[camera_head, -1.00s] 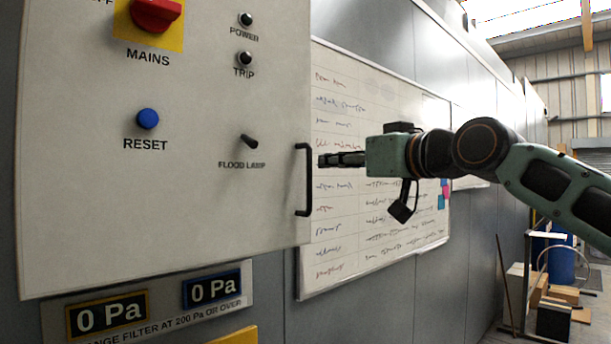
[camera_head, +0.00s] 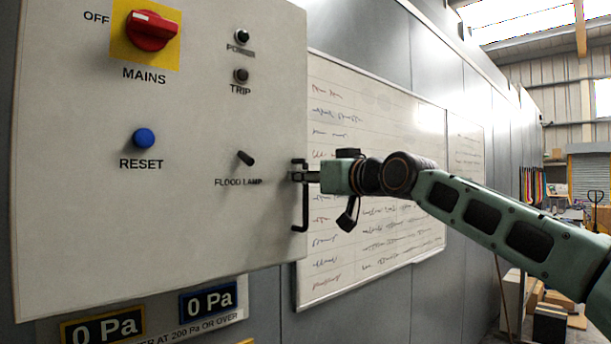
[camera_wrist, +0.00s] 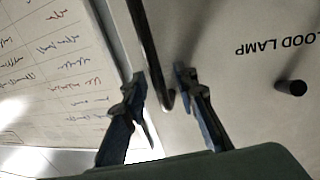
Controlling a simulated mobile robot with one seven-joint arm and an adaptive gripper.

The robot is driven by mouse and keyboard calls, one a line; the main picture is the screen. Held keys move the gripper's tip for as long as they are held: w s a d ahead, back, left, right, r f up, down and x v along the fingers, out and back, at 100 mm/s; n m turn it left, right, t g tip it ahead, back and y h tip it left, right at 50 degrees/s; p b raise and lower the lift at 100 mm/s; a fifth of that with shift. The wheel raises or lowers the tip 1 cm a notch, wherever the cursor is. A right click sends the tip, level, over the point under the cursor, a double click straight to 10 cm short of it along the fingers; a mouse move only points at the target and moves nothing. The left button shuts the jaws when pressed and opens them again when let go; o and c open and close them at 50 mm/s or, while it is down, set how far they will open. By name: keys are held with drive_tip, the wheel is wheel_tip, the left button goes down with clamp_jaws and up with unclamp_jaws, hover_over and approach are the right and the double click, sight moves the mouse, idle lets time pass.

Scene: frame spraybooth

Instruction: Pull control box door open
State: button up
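The control box door (camera_head: 80,200) is a pale grey panel filling the left of the head view; no open gap shows at its edge. Its black bar handle (camera_head: 304,218) runs upright along the door's right edge. The handle also shows in the wrist view (camera_wrist: 147,40). My gripper (camera_head: 298,177) is at the upper part of the handle. In the wrist view my gripper (camera_wrist: 160,82) has its fingers apart, one on each side of the bar near its end. Gaps show between bar and fingers, so it is open around the handle, not clamped.
The door carries a red mains switch (camera_head: 151,30), a blue reset button (camera_head: 144,138) and a black flood lamp switch (camera_head: 245,158), left of my gripper. A whiteboard (camera_head: 375,130) is on the wall behind my arm. Pressure displays (camera_head: 103,327) sit below the door.

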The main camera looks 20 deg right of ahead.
clamp_jaws()
drive_tip(key=shift+s, duration=0.15)
idle(0.5)
